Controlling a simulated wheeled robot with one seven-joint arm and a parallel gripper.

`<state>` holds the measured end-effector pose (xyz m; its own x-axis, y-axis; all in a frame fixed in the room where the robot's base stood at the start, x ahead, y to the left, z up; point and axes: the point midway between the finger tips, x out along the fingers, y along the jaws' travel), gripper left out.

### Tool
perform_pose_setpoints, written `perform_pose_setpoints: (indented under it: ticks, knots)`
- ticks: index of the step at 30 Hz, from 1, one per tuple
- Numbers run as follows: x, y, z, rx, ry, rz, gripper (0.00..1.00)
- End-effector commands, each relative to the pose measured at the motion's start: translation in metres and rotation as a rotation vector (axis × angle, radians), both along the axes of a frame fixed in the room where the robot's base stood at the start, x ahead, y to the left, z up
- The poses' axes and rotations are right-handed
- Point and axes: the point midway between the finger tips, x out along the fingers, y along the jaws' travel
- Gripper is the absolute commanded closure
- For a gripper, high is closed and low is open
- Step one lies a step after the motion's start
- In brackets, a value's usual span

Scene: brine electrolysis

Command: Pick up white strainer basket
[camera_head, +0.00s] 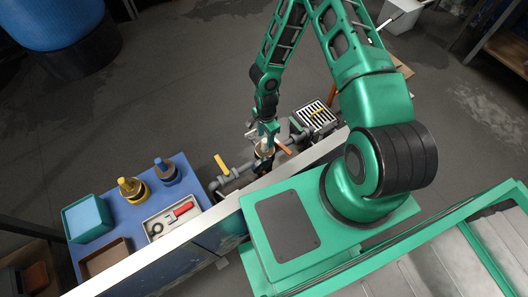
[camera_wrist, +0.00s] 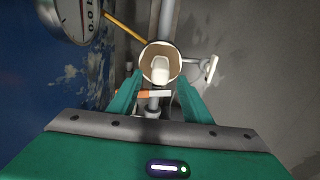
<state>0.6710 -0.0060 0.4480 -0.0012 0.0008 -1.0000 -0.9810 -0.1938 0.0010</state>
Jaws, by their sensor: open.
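The white strainer basket (camera_wrist: 161,70) shows in the wrist view as a pale, rounded piece inside a round, tan-lined opening. The opening's dark rim surrounds it on the pipework. My gripper (camera_wrist: 161,84) is open, with its two green fingers apart on the left and right near the lower side of this opening. Nothing is held between them, and I cannot tell the remaining gap in depth. In the head view my gripper (camera_head: 265,130) points down above the pipes, and the basket itself is too small to make out there.
A grey pipe with a yellow handle (camera_head: 221,164) and orange handles lies around the opening. A round gauge (camera_wrist: 76,16) stands close at upper left in the wrist view. A blue table (camera_head: 133,218) holds a teal bin, yellow and blue parts and a tool tray. A grated box (camera_head: 314,116) stands right.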

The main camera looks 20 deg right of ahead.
Motion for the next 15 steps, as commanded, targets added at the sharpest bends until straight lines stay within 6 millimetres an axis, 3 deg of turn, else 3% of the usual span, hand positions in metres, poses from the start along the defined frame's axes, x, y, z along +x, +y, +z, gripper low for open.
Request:
perform_pose_setpoints:
  ticks: [7,15]
  knots:
    - [-0.001,0.001,-0.014,0.001,0.002,0.0,0.55]
    - [-0.001,0.004,-0.047,0.0,0.001,0.0,0.55]
